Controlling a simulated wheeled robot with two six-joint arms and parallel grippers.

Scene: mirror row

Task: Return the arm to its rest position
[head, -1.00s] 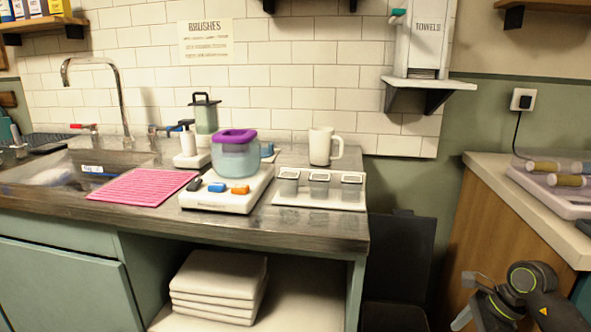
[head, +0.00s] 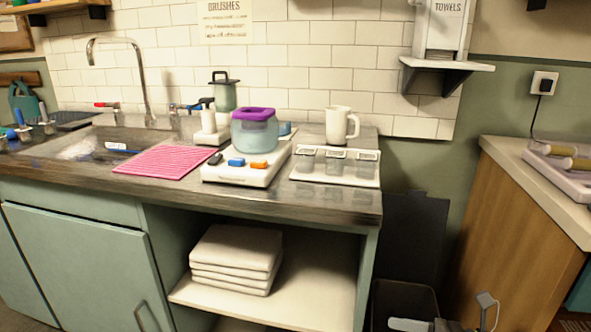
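My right gripper (head: 448,313) shows at the bottom edge, right of the counter, low in front of a dark bin. Its two fingers stand apart with nothing visible between them. Most of the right arm is cut off by the frame. My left arm and gripper are out of view. The gripper is well clear of the counter items.
The counter (head: 300,202) holds a sink (head: 75,145), a pink striped cloth (head: 165,162), a purple-lidded jar (head: 255,131) on a white device, and a white mug (head: 338,126). Folded towels (head: 235,260) lie on the shelf below. A wooden cabinet (head: 515,235) stands at right; the dark bin (head: 398,298) is between.

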